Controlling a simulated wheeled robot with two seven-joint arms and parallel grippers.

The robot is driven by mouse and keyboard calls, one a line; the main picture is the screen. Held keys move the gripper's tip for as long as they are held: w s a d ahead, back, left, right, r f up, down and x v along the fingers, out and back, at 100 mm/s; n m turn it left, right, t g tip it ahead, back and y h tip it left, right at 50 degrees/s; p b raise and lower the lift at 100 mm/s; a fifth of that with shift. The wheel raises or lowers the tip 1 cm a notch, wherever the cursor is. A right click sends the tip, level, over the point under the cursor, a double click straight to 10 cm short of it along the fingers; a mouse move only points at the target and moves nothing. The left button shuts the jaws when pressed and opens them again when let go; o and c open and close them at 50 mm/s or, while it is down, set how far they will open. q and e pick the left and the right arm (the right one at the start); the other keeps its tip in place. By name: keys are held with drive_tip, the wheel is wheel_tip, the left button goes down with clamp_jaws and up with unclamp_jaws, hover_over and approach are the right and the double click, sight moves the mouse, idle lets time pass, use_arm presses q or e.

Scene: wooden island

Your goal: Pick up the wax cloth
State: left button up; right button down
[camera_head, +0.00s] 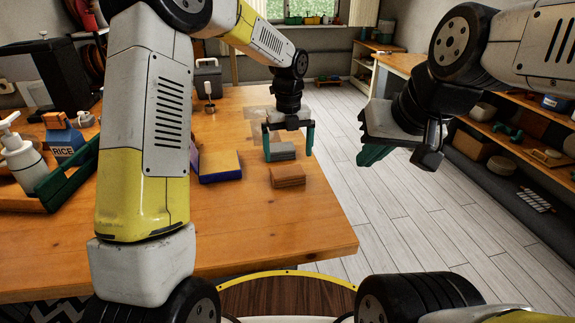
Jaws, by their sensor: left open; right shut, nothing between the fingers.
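Two folded cloth-like stacks lie on the wooden island (235,225): a grey one (282,152) and a brown one (287,176) nearer me. I cannot tell for sure which of them is the wax cloth. My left gripper (288,145) is open, pointing down, with its teal fingers on either side of the grey stack. The brown stack lies just in front of it, outside the fingers. My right gripper (373,155) is shut and empty, held over the floor to the right of the island.
A yellow and blue block (220,166) lies left of the stacks. A green tray (75,182), a pump bottle (22,160) and a rice carton (64,140) stand at the left. The island's front right is clear.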

sight(288, 171)
use_arm(q)
drive_tip(key=f, duration=0.7)
drive_tip(key=shift+s+a+f, duration=0.1)
drive_tip(key=shift+s+f, duration=0.05)
drive_tip(key=shift+s, duration=0.1)
drive_tip(key=shift+c, duration=0.2)
drive_tip(key=c, duration=1)
